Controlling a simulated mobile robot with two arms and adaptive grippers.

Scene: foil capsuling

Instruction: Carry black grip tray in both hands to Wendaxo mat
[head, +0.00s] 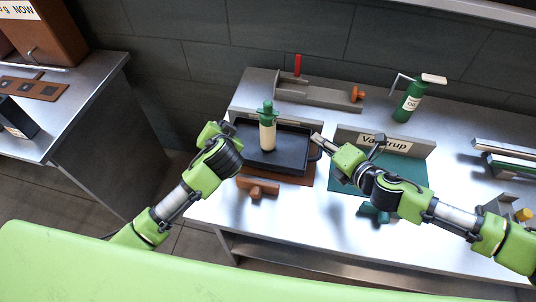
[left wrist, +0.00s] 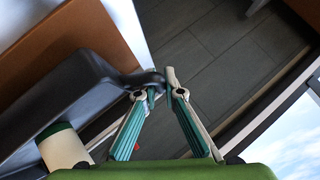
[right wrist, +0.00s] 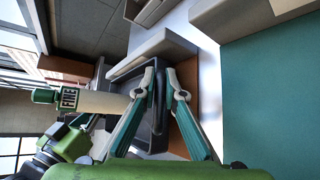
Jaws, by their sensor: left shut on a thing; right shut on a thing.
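The black grip tray (head: 291,156) is over a brown mat (head: 300,179) in the head view; I cannot tell whether it touches the mat. A cream bottle with a green top (head: 267,132) stands upright in it. My left gripper (left wrist: 162,78) is shut on the tray's handle at the left end. My right gripper (head: 316,139) is shut on the handle at the right end, also seen in the right wrist view (right wrist: 164,76). No Wendaxo name is readable; the sign behind the tray is mostly hidden.
A teal mat (head: 343,205) lies right of the tray, with a sign reading roughly "Va…rup" (head: 400,146) behind it. A brown wooden piece (head: 258,188) lies in front of the tray. A grey fixture (head: 320,92) and a green bottle (head: 408,102) stand behind. A separate counter (head: 75,100) is at left.

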